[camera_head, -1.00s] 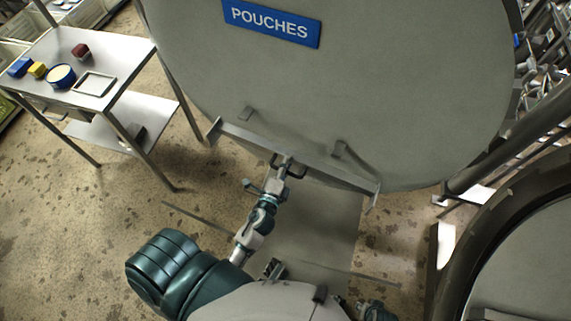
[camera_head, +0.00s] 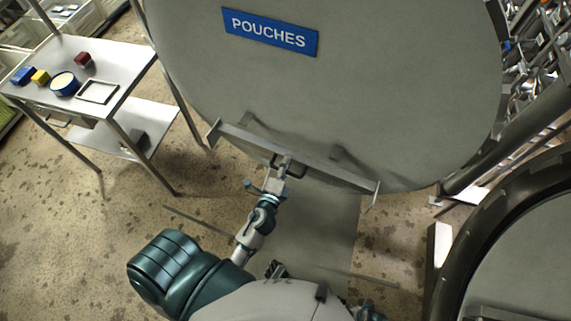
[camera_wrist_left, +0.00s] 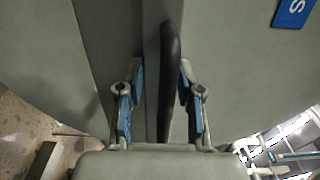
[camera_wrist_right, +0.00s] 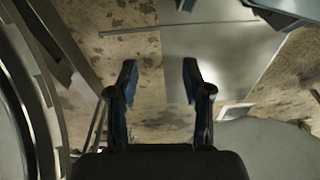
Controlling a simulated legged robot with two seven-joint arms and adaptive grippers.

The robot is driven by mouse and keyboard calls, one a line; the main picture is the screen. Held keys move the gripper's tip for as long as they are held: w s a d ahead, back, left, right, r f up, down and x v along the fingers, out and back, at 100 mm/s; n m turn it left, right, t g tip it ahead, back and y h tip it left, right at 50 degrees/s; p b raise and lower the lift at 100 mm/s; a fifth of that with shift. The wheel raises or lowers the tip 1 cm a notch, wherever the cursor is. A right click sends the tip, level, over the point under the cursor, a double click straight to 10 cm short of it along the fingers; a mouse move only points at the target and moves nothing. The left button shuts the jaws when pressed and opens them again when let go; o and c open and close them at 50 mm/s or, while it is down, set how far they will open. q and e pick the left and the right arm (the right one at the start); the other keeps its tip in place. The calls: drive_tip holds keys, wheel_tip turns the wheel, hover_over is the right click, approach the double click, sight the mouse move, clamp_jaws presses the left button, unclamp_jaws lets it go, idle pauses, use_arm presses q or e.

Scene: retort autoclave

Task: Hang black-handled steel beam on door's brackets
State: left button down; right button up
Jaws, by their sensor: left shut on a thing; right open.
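The steel beam (camera_head: 320,172) is a long grey bar, held tilted across the lower face of the round grey door (camera_head: 350,90). Its right end is lower in the head view. My left gripper (camera_head: 284,166) is shut on the beam's black handle (camera_head: 297,170). In the left wrist view the handle (camera_wrist_left: 171,75) runs between the fingers (camera_wrist_left: 160,95), with the beam (camera_wrist_left: 152,60) behind. Two door brackets, left (camera_head: 249,119) and right (camera_head: 338,153), show just above the beam. Whether the beam touches them is unclear. My right gripper (camera_wrist_right: 157,85) is open and empty above the floor.
A blue POUCHES sign (camera_head: 270,33) is on the door. A steel table (camera_head: 122,82) with small items and a lower shelf stands at left. A dark round rim (camera_head: 455,240) is at lower right. Open speckled floor (camera_head: 110,205) lies below.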

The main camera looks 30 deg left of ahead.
use_arm(q)
drive_tip(key=w+d+r+m+h+p, duration=0.1)
drive_tip(key=d+r, duration=0.4)
drive_tip(key=r, duration=0.5)
drive_tip(key=h+p, duration=0.1)
drive_tip(key=p, duration=0.1)
drive_tip(key=shift+w+r+m+h+p, duration=0.25)
drive_tip(key=shift+r+m+h+p, duration=0.15)
use_arm(e)
drive_tip(key=s+d+f, duration=0.1)
drive_tip(key=s+f, duration=0.5)
drive_tip(key=f, duration=0.2)
use_arm(q)
drive_tip(key=shift+w+a, duration=0.1)
use_arm(e)
drive_tip(key=shift+f+g, duration=0.15)
drive_tip(key=shift+g, duration=0.15)
